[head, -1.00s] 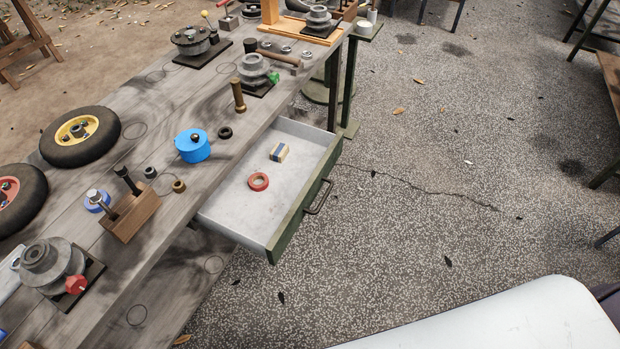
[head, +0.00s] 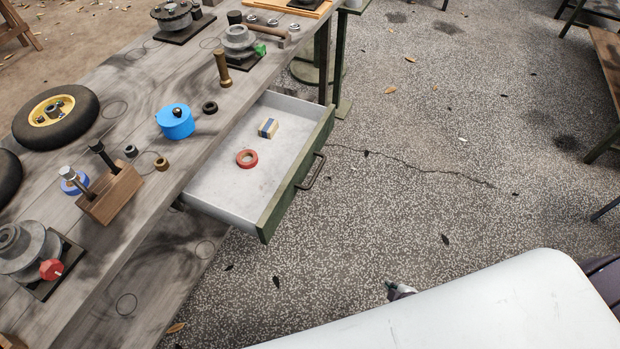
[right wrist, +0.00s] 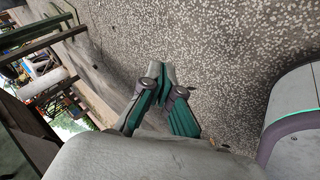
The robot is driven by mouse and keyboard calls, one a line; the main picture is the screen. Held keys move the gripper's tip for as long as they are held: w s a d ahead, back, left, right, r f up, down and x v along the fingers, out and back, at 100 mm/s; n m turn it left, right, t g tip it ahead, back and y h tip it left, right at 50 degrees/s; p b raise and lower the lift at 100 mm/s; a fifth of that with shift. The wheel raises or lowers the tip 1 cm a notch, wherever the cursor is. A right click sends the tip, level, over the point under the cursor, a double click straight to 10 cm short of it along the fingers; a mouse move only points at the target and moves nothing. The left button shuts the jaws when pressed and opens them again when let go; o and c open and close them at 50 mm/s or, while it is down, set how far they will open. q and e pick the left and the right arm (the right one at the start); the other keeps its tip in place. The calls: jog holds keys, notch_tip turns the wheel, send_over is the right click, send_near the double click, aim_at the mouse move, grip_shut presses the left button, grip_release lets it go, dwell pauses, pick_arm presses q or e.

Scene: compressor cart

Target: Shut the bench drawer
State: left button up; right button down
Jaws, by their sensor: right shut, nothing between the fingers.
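The bench drawer (head: 290,190) is pulled out from under the wooden bench, with a green front and a dark bar handle (head: 313,172) facing the open floor. Inside it lie a red ring of tape (head: 247,159) and a small cream and blue block (head: 268,128). My right gripper (head: 391,286) shows only as a small tip past the edge of my white body, well apart from the drawer front. In the right wrist view my right gripper (right wrist: 161,75) is shut and empty above the speckled floor. My left gripper is in no view.
The workbench top (head: 150,215) carries a wheel (head: 55,117), a blue round container (head: 175,122), a wooden block with bolts (head: 110,192) and pulley parts (head: 20,250). The speckled floor (head: 400,220) in front of the drawer is clear. Another bench (head: 601,72) stands at the far right.

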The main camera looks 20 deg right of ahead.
aim_at(302, 167)
jog(key=w+d+r+n+t+y+b, duration=0.2)
jog(key=w+r+n+t+y+b, duration=0.35)
jog(key=w+r+n, duration=1.1)
jog(key=w+a+r+n+g+y+b, duration=0.2)
jog(key=a+r+n+y+b, duration=0.65)
jog(key=r+n, duration=0.85)
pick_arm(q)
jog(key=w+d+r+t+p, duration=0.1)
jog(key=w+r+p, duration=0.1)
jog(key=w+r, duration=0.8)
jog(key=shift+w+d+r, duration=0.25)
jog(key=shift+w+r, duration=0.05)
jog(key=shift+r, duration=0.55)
pick_arm(e)
jog(key=shift+n, duration=0.75)
jog(key=x, duration=0.4)
jog(key=f+x, duration=0.1)
jog(key=x, duration=0.4)
jog(key=f+x, duration=0.1)
jog(key=x, duration=0.4)
jog(key=shift+s+a+f, duration=0.15)
jog(key=shift+s+f, duration=0.05)
jog(key=shift+f, duration=0.05)
